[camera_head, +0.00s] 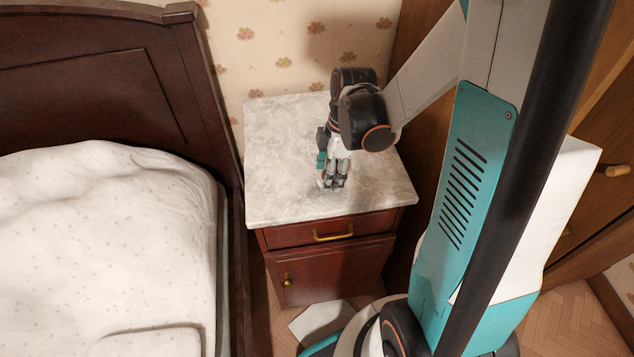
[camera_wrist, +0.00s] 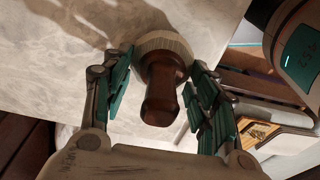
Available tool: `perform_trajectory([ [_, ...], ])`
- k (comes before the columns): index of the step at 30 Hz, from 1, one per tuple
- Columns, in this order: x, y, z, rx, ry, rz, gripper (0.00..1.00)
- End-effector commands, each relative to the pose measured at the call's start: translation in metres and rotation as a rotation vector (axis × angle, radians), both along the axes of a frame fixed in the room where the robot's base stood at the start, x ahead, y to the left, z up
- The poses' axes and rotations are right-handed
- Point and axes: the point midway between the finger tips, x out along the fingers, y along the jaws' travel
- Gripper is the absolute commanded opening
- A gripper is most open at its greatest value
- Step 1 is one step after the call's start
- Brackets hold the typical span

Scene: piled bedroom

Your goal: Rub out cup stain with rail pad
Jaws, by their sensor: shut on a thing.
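My gripper (camera_head: 335,184) points down over the front middle of the marble top (camera_head: 280,150) of the nightstand. In the wrist view my gripper (camera_wrist: 160,76) is shut on the rail pad (camera_wrist: 163,88). The pad has a dark red-brown wooden handle and a pale round base at its far end. The teal fingers stand on either side of it. In the head view the fingers mostly hide the pad. I cannot tell whether its base touches the marble. I cannot make out the cup stain in either view; shadows darken part of the top.
The nightstand has a drawer with a brass handle (camera_head: 333,234) and a door below. A bed with white bedding (camera_head: 110,240) stands close on the left. Wooden furniture (camera_head: 605,160) stands on the right. The patterned wall (camera_head: 265,45) is behind. The marble left of my gripper is clear.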

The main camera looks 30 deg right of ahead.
Motion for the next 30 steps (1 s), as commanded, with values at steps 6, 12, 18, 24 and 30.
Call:
perform_trajectory([
  [6,0.0,0.0,-0.002,0.0,0.0,0.0,0.1],
  [12,0.0,0.0,-0.012,0.0,0.0,0.0,0.1],
  [18,0.0,0.0,-0.012,0.0,0.0,0.0,0.1],
  [24,0.0,0.0,-0.015,0.0,0.0,0.0,0.1],
  [30,0.0,0.0,-0.016,0.0,0.0,0.0,0.1],
])
